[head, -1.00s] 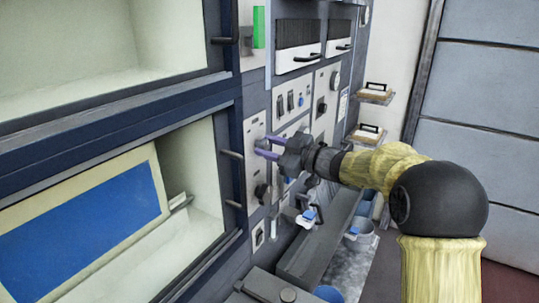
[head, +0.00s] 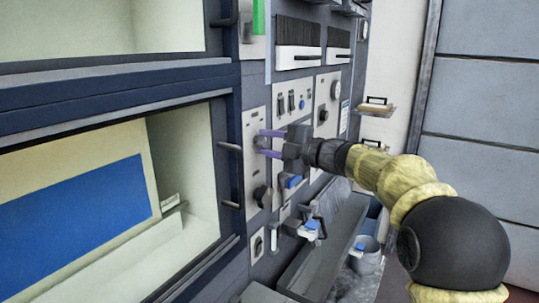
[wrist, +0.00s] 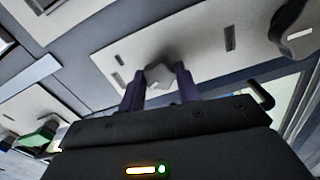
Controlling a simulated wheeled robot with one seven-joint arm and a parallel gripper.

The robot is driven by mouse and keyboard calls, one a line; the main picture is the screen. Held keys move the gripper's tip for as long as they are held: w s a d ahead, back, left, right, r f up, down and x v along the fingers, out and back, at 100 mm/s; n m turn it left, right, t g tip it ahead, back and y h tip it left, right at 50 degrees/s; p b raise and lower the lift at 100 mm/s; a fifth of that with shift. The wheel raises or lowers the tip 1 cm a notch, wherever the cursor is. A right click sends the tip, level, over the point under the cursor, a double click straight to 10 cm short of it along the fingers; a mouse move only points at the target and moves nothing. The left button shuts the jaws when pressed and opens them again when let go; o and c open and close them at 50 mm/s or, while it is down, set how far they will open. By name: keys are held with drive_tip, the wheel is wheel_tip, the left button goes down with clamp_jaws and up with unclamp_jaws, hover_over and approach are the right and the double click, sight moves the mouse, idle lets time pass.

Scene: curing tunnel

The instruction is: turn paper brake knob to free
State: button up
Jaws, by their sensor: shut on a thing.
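In the head view my gripper (head: 266,143) reaches the upper part of the tall grey panel from the right. The knob is small there and partly hidden by the fingers. I cannot read any label or pointer setting on it.
A dark knob (head: 262,196) sits lower on the same panel. Door handles (head: 230,147) stick out just left of my gripper. A bench or trough (head: 318,258) and a grey bucket (head: 365,257) stand below. Small shelves (head: 376,107) jut out at the back right.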

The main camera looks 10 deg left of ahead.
drive_tip(key=shift+f+n+b, duration=0.15)
drive_tip(key=shift+n+b, duration=1.25)
drive_tip(key=shift+n, duration=0.5)
drive_tip(key=o, duration=1)
drive_tip(key=shift+d, duration=0.15)
drive_tip(key=b+v, duration=0.3)
drive_tip(key=v, duration=1.4)
drive_tip(key=shift+s+d, duration=0.1)
